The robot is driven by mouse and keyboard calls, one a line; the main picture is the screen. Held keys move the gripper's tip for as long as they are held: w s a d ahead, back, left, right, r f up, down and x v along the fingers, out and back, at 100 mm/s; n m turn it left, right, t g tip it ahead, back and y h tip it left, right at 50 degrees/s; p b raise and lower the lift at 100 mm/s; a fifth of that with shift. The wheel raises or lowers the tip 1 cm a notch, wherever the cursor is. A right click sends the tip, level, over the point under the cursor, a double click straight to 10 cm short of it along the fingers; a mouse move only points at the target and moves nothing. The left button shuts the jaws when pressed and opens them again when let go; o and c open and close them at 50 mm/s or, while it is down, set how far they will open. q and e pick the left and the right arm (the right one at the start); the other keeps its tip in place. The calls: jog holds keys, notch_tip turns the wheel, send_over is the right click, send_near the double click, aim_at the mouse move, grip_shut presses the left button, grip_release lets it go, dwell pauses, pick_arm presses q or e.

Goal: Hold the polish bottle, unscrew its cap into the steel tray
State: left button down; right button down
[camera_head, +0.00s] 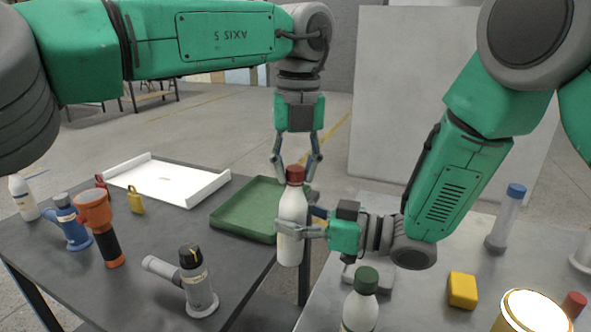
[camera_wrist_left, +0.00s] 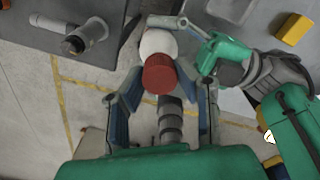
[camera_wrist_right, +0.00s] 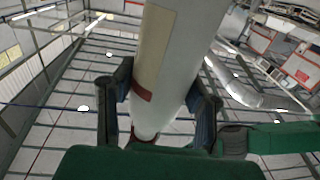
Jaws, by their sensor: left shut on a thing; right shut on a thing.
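The polish bottle (camera_head: 291,218) is white with a red cap (camera_head: 295,175) and stands upright in the air over the gap between two tables. My right gripper (camera_head: 290,230) comes from the right and is shut on its body; the right wrist view shows the body between the fingers (camera_wrist_right: 160,100). My left gripper (camera_head: 296,172) reaches down from above and is shut on the red cap, which also shows in the left wrist view (camera_wrist_left: 159,74). The cap sits on the bottle.
The left table (camera_head: 150,285) holds a white bottle (camera_head: 22,198), a blue pump-like part (camera_head: 70,225), an orange torch (camera_head: 110,245), a grey fitting (camera_head: 197,285) and a yellow padlock (camera_head: 136,201). The right table holds a green-capped bottle (camera_head: 361,305), a yellow block (camera_head: 462,290) and a blue-capped tube (camera_head: 506,220).

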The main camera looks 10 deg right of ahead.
pick_arm(q)
jog(key=n, duration=0.7)
jog(key=shift+w+a+r, duration=0.1)
jog(key=shift+w+a, duration=0.05)
jog(key=shift+w, duration=0.1)
pick_arm(e)
jog(key=shift+s+a, duration=0.1)
jog(key=shift+s, duration=0.05)
pick_arm(q)
jog(key=n, duration=0.7)
jog(key=shift+n, duration=0.4)
jog(key=shift+s+r, duration=0.15)
jog(key=shift+s, duration=0.15)
jog(key=shift+r, duration=0.1)
jog(key=shift+r, duration=0.95)
